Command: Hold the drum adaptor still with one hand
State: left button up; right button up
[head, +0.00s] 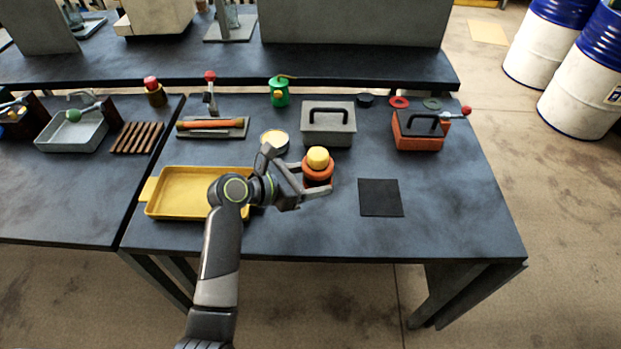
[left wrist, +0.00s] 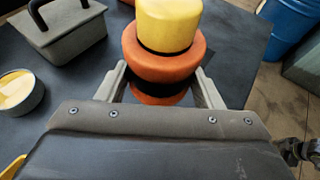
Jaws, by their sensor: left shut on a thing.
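The drum adaptor (head: 318,170) is an orange, ringed piece with a dark band and a yellow cap (head: 318,157) on top. It stands upright near the middle of the table. My left gripper (head: 316,180) is shut on it, one finger on each side. In the left wrist view the adaptor (left wrist: 165,65) sits between the two grey fingers, its wide orange ring above them. Its lower part is partly hidden by the gripper. My right gripper does not show.
A yellow tray (head: 190,212) lies left under my arm. A round tin (head: 275,139) and a grey lidded box (head: 328,124) stand behind. A black square mat (head: 380,198) lies right, with clear table around it. A red box (head: 418,134) stands farther right.

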pick_arm(q)
jog(key=shift+r+p, duration=0.15)
jog(key=shift+p, duration=0.5)
jog(key=b, duration=0.2)
send_over(310, 211)
jog(key=shift+w+f, duration=0.1)
jog(key=shift+f, duration=2.6)
jog(key=shift+f+b, duration=1.05)
jog(key=shift+f, duration=1.35)
jog(key=o, duration=1.3)
jog(key=shift+o, duration=0.2)
jog(key=v, duration=1.2)
